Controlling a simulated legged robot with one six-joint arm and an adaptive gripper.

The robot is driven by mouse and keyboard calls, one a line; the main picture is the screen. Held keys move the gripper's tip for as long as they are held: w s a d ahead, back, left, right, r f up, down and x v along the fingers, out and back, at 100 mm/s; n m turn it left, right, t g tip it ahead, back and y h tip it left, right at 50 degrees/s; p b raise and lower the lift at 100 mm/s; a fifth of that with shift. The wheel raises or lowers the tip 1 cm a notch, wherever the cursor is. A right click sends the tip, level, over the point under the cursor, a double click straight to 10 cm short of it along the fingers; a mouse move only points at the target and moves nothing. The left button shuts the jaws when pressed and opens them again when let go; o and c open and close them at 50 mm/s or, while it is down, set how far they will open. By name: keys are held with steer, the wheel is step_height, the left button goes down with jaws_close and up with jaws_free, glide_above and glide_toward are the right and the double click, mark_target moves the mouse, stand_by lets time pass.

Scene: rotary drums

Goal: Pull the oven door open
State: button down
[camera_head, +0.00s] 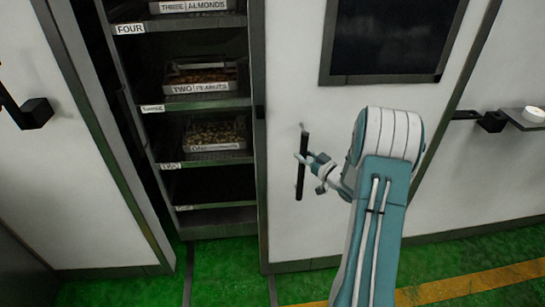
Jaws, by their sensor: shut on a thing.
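The oven door (290,215) is a white panel with a dark window (388,38) above, framed in dark metal. Its handle (301,180) is a black upright bar near the door's left edge. My gripper (304,158) reaches in from the right and is shut on the handle at about its middle. The fingertips are small in this view, and my arm covers part of the door. The door looks flush with its frame; I cannot tell whether it is slightly ajar.
Left of the door stands an open rack (215,215) with trays of nuts on several shelves. A white door (75,170) with a black handle (36,113) is at far left. A small shelf (521,118) juts out at right. Green floor (440,262) with a yellow line is clear in front.

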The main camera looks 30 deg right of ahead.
steer(key=s+d, duration=0.3)
steer(key=d, duration=0.7)
steer(key=shift+s, duration=0.3)
steer(key=shift+d+r, duration=0.1)
steer(key=shift+c, duration=2)
jaws_free()
steer(key=shift+d, duration=0.15)
steer(key=v, duration=1.2)
steer(key=shift+f, duration=0.25)
